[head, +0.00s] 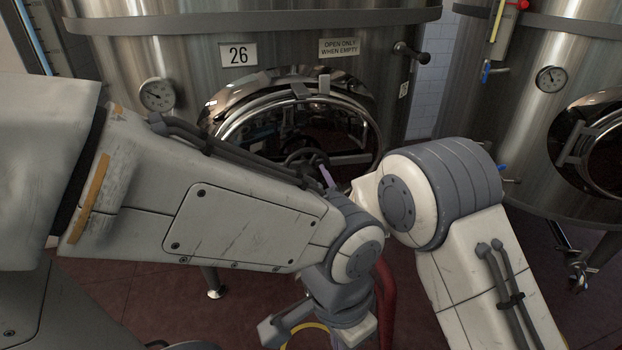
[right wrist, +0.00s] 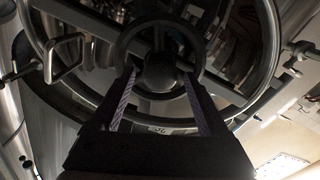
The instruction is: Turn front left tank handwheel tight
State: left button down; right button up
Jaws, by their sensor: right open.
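The handwheel (head: 306,158) is a dark spoked ring with a central hub on the round door (head: 225,112) of the steel tank marked 26. In the right wrist view the handwheel (right wrist: 120,45) faces me, with the hub in its middle. My right gripper (head: 327,176) is at the handwheel, partly hidden behind my arms. In the right wrist view its two striped fingers (right wrist: 159,76) stand apart, their tips at the lower rim on either side of the hub. Contact cannot be told. My left gripper (head: 290,324) hangs low in front of the tank; its fingers are not clear.
A dial gauge (head: 157,95) and a black-knobbed valve (head: 412,53) flank the door. A second tank (head: 545,110) stands at the right. A red hose (head: 386,290) shows below my arms.

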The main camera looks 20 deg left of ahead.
grip_shut()
dwell(1.3)
